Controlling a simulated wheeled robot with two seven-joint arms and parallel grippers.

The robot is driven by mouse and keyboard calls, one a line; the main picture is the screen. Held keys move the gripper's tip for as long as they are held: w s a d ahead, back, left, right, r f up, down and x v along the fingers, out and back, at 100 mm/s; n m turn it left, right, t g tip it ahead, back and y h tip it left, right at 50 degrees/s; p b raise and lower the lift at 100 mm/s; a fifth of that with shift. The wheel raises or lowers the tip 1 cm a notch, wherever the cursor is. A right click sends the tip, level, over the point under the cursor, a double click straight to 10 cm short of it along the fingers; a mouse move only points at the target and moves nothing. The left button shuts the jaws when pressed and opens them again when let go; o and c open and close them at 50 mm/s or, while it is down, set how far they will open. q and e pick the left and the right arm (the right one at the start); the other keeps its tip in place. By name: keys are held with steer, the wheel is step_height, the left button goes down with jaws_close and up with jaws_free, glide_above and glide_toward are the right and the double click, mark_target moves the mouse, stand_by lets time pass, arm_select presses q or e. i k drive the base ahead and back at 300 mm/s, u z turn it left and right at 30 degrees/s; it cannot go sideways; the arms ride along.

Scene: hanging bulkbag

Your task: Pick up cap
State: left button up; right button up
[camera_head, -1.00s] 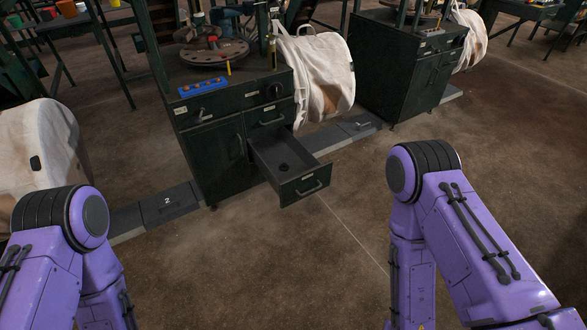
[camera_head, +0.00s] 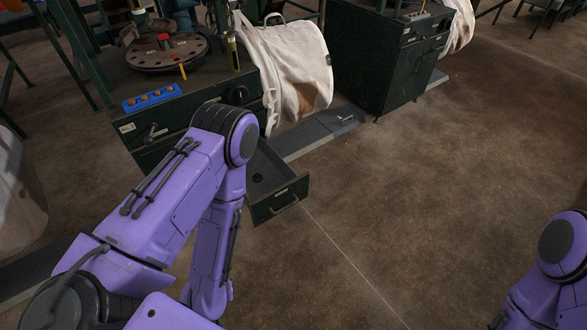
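A small dark round object, probably the cap (camera_head: 257,178), lies on the floor of the open drawer (camera_head: 290,190) of the dark green cabinet. It is small and dim, so details are hard to make out. My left arm reaches in from the left and its elbow stands in front of the cabinet, hiding part of the drawer's left side. The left forearm points down and its gripper is out of view. My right arm shows only at the lower right edge, away from the cabinet. Its gripper is also out of view.
On the cabinet top are a blue tray (camera_head: 152,97) and a round metal plate (camera_head: 167,53). A white bulk bag (camera_head: 292,70) hangs right of the cabinet. A second dark cabinet (camera_head: 385,60) stands behind it. The brown floor (camera_head: 400,200) at the right is open.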

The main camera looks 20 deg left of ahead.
mark_target(257, 178)
steer(key=z, duration=0.15)
steer(key=i, duration=0.95)
steer(key=u, duration=0.95)
steer(key=i, duration=0.6)
steer(key=u, duration=0.65)
steer(key=i, duration=0.5)
